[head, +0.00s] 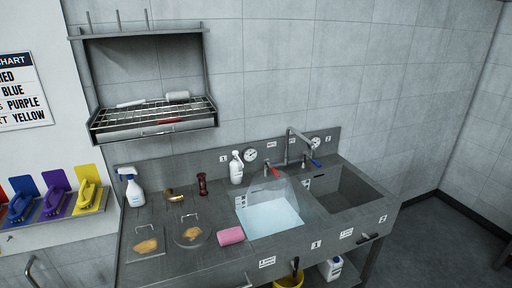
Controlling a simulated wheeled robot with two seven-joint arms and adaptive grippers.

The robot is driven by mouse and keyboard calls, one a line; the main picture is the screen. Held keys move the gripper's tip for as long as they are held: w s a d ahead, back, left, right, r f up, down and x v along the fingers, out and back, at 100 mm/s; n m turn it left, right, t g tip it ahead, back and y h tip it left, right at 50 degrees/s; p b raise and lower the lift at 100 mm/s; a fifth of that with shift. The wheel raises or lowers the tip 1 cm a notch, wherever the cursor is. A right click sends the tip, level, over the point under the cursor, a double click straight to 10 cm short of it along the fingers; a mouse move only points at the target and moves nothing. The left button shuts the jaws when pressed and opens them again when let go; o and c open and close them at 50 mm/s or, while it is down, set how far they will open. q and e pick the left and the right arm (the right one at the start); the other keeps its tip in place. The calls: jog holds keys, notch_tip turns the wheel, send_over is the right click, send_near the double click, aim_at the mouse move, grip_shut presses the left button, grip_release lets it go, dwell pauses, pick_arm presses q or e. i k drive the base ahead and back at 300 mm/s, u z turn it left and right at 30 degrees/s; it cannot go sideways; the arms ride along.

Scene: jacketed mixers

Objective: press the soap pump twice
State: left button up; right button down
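The soap pump appears to be the white bottle (236,170) with a pump-like top, standing upright on the counter behind the left sink basin, against the backsplash. Neither of my grippers is in the head view, and nothing touches the pump bottle.
The left basin (270,216) holds pale blue water; the right basin (345,190) looks empty. A faucet (289,146) rises behind them. A pink sponge (231,236), a brass elbow (175,194) and a dark red spool-shaped part (202,184) are on the counter. A wire rack (153,115) hangs above.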

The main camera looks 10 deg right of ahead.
aim_at(235, 153)
jog(key=u, duration=0.1)
jog(key=i, duration=1)
jog(key=u, duration=0.35)
